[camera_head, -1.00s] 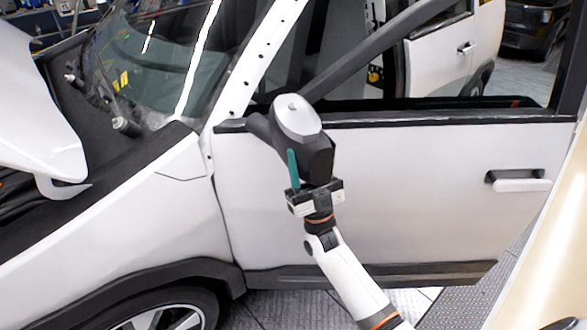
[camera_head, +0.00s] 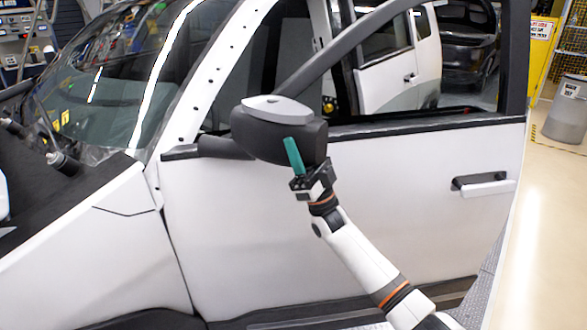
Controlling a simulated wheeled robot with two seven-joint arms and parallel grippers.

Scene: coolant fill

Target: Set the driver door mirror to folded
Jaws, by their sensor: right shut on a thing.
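The driver door mirror (camera_head: 262,135) has a dark housing with a silver cap. It sits on a dark stalk (camera_head: 222,147) at the front corner of the white door (camera_head: 370,205). The housing points right, roughly along the door towards its rear edge. My right gripper (camera_head: 299,160) comes up from below and is shut on the mirror's outer end. One teal finger lies against the near face of the housing. The other finger is hidden behind the mirror. My left gripper is not in view.
The windscreen pillar (camera_head: 205,85) and windscreen (camera_head: 90,95) are left of the mirror. The door handle (camera_head: 483,185) is to the right. A grey bin (camera_head: 567,110) stands on open floor at the far right.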

